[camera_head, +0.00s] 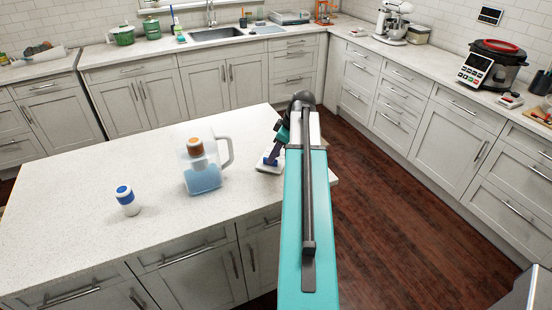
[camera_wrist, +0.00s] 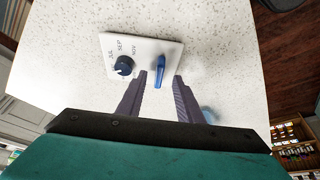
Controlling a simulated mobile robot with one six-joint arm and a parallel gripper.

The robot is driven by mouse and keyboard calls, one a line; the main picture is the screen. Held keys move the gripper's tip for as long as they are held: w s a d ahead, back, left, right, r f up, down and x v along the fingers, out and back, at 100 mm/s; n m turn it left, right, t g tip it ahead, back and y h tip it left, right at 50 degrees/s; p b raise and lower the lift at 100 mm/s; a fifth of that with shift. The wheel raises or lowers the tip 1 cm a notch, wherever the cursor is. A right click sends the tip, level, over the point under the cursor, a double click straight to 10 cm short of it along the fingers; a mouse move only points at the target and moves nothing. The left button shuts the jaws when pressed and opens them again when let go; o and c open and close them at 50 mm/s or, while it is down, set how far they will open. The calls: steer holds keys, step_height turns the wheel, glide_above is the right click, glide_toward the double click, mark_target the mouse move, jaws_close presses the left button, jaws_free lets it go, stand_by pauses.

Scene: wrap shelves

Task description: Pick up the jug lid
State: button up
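A clear jug (camera_head: 203,172) with a handle and blue liquid stands on the white island top. An orange-brown cap (camera_head: 196,147), which looks like the jug lid, shows at its upper part; I cannot tell whether it is fastened. My gripper (camera_head: 274,160) is right of the jug, above a small white panel. In the wrist view my gripper (camera_wrist: 160,77) is open, its two dark fingers apart with nothing clearly held. A blue upright lever (camera_wrist: 160,66) on the panel shows between the fingertips; contact cannot be told. The cap is not recognizable in the wrist view.
The white panel (camera_wrist: 141,48) also has a dark dial (camera_wrist: 124,65). A white cylinder with a blue band (camera_head: 127,200) stands left of the jug. The island top (camera_head: 70,205) is mostly clear at left. Counters with a sink (camera_head: 215,34) line the back.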

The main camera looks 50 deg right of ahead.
steer(key=shift+x, duration=1)
jaws_close()
